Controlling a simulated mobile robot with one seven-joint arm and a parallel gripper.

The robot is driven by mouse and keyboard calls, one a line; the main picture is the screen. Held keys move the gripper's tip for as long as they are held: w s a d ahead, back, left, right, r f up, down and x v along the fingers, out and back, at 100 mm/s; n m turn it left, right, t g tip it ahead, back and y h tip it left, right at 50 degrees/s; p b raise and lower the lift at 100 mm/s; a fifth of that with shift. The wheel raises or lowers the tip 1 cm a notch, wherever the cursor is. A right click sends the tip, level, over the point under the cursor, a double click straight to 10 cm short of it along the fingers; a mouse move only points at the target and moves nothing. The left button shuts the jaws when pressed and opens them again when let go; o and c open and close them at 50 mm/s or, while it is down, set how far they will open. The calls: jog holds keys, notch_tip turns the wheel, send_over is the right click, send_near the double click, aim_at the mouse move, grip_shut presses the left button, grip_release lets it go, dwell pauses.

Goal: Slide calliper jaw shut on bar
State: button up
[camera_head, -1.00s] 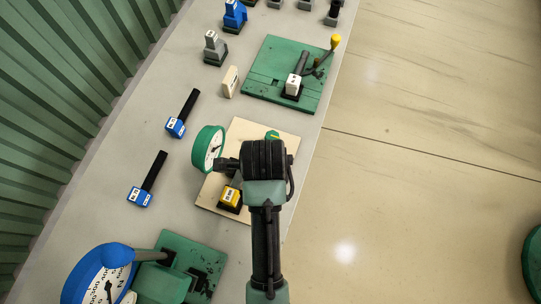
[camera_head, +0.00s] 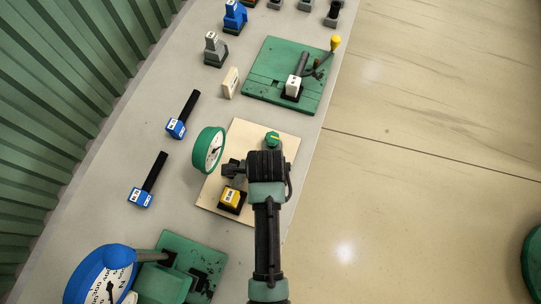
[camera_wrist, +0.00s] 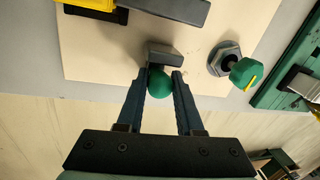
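A pale board (camera_head: 262,130) on the bench carries the dial gauge with a green rim (camera_head: 208,150), a yellow block (camera_head: 231,198) and a green knob (camera_head: 272,139). In the wrist view, a small grey block (camera_wrist: 172,55), which looks like the sliding jaw, has a green ball (camera_wrist: 159,84) on its near side. A dark grey bar (camera_wrist: 175,9) lies beyond it, with a gap between. My gripper (camera_wrist: 160,73) has its fingers on either side of the ball, very close to it; no firm grip shows. In the head view my wrist hides the ball and fingertips.
In the wrist view, the green knob with a yellow mark (camera_wrist: 245,73) sits on a hex nut right of my fingers. A green lever fixture (camera_head: 270,87) stands farther up the bench, and a blue dial device (camera_head: 100,277) nearer. Two blue-headed tools (camera_head: 141,195) lie left.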

grip_shut()
dwell(1.0)
